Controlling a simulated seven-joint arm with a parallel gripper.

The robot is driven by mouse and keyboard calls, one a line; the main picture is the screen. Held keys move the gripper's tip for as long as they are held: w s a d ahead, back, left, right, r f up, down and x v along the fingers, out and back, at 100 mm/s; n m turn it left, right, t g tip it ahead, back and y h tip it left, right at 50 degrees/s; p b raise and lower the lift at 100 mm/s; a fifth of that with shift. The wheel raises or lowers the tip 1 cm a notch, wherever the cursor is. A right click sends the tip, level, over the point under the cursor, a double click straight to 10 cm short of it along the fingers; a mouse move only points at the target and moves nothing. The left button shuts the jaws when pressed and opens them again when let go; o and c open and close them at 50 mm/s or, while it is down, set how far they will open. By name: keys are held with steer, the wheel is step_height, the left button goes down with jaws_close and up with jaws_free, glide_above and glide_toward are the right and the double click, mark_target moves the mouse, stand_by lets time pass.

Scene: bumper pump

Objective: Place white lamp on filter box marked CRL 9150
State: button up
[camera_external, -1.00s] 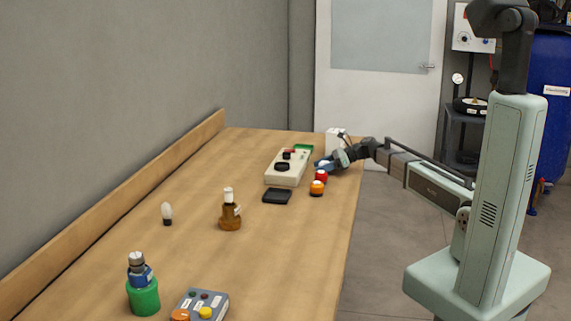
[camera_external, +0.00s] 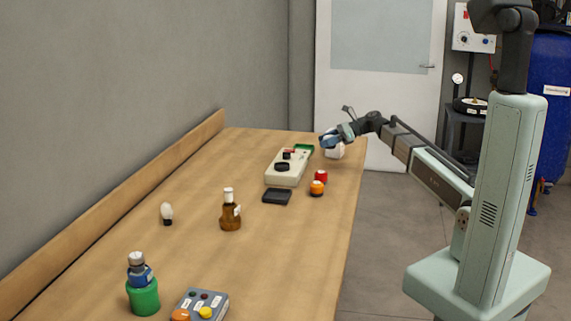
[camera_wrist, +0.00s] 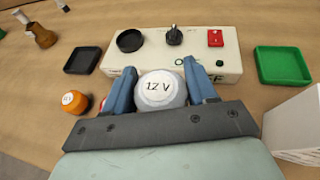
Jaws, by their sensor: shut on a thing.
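My gripper (camera_wrist: 162,90) is shut on the white lamp (camera_wrist: 159,90), a round white piece marked "12 V" between its blue fingers. In the external view my gripper (camera_external: 328,141) is raised over the table's far right part; the lamp is hard to make out there. In the external view the white box (camera_external: 336,151) is partly behind my gripper. No CRL 9150 marking is readable on it.
A beige control box (camera_wrist: 205,55) lies beyond the lamp, between a black tray (camera_wrist: 82,60) and a green tray (camera_wrist: 283,66). An orange lamp (camera_external: 317,188) and a red lamp (camera_external: 321,176) stand near the table's right edge. A white bulb (camera_external: 166,211) stands farther left.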

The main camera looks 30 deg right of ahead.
steer(key=w+d+r, duration=1.1)
steer(key=w+d, duration=0.2)
steer(key=f, duration=0.9)
steer(key=shift+d+f, duration=0.2)
steer(key=shift+f, duration=0.1)
steer(key=shift+f, duration=0.1)
steer(key=o, duration=1.1)
steer(key=shift+c, duration=0.2)
steer(key=v, duration=1.2)
steer(key=shift+w+d, duration=0.1)
steer(key=shift+w, duration=0.05)
